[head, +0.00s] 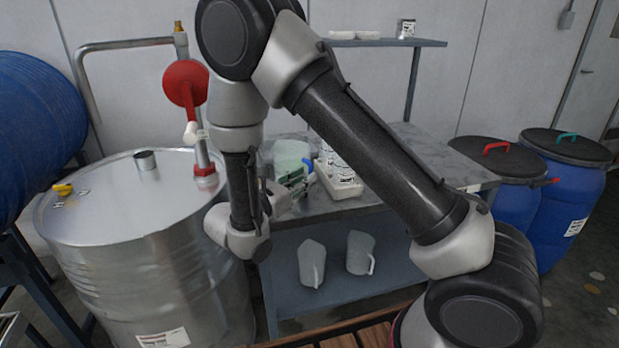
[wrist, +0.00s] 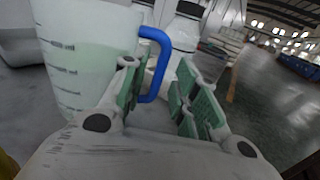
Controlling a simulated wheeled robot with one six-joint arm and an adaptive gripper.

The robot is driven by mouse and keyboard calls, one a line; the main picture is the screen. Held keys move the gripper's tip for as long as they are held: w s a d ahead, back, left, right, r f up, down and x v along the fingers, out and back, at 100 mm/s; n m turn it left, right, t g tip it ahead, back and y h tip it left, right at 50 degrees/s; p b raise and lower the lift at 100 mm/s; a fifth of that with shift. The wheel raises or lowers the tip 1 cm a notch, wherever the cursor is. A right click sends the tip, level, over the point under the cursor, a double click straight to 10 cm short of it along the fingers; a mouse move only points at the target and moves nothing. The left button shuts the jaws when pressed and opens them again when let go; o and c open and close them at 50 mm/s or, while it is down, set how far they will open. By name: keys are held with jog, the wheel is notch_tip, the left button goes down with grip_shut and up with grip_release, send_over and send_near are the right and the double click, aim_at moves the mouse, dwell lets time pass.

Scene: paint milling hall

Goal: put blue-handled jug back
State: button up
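The blue-handled jug (wrist: 85,50) is translucent, with graduation marks and pale green contents. It stands upright at the left of the wrist view, and its blue handle (wrist: 158,62) points toward my gripper. In the head view the jug (head: 291,152) is on the grey table, partly hidden by my arm and gripper (head: 303,186). In the wrist view my gripper (wrist: 162,98) is open, its green-padded fingers apart. The handle reaches into the gap between them, closer to the left finger. I cannot tell whether they touch.
A white tray (head: 343,191) of bottles stands right of the jug on the table (head: 420,150). A steel drum (head: 130,210) with a red pump is at left; blue drums (head: 566,205) are at right.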

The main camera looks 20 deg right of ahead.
jog(key=v, duration=0.9)
jog(key=s+d+r+m+g+y, duration=0.2)
jog(key=s+d+r+m+g, duration=0.3)
jog(key=d, duration=0.5)
jog(key=s+d+r+m+g+y, duration=0.25)
jog(key=d+r+m+g, duration=0.35)
jog(key=d+m, duration=0.3)
jog(key=s+d+r+m+t+y, duration=0.2)
jog(key=s+d+r+m+y, duration=0.1)
jog(key=s+m+y, duration=0.2)
jog(key=s+d+r+m+t+y, duration=0.3)
jog(key=s+m+y, duration=0.2)
jog(key=s, duration=0.4)
jog(key=shift+d+r, duration=0.15)
jog(key=shift+d, duration=0.05)
jog(key=shift+y, duration=0.25)
